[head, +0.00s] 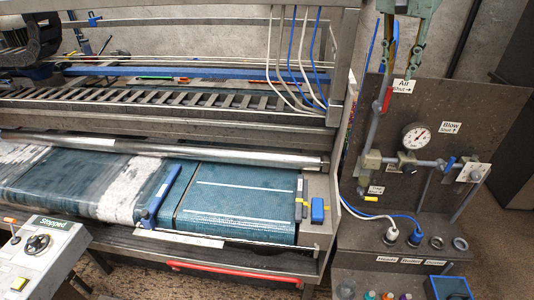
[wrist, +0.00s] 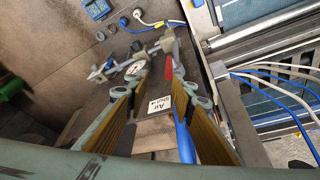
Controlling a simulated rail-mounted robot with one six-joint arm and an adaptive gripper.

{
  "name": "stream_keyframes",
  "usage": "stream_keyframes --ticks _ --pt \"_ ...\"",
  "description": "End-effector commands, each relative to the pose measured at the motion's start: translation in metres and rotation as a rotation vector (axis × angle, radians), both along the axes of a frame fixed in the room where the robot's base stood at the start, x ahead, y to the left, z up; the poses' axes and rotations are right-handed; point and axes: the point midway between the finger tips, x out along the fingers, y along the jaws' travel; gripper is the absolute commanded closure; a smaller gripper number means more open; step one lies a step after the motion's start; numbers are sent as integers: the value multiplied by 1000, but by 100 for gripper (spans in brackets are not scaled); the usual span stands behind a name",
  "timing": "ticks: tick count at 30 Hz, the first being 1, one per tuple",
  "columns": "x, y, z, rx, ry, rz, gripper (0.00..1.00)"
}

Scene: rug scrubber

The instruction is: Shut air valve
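The air valve has a red lever (head: 387,99) at the upper left of the grey panel, pointing up. It also shows in the wrist view (wrist: 168,68), beyond the fingertips. The white label "Air Shut" (head: 403,86) with an arrow to the right is beside it, and shows between my fingers in the wrist view (wrist: 158,103). My gripper (head: 388,62) is above the lever at the top of the head view. In the wrist view my gripper (wrist: 162,94) has its two fingers spread wide with nothing held. The lever appears apart from both fingers.
A pressure gauge (head: 416,136), a "Blow Shut" label (head: 450,127) and a blue lever (head: 449,163) are to the right on the panel. A blue hose (wrist: 184,140) runs close to my fingers. The rug machine's frame (head: 340,70) stands left of the panel.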

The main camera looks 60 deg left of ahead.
Motion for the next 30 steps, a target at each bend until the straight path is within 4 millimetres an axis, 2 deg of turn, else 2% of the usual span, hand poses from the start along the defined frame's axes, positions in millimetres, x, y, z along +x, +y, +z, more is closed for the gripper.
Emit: stream_keyframes --ticks 1,11,20,30 --pt "-27 12 31 29 -20 32 77" --pt "-26 12 29 28 -19 32 77" --pt "-20 14 14 27 -19 32 77" --pt "-5 20 -25 27 -18 31 77"
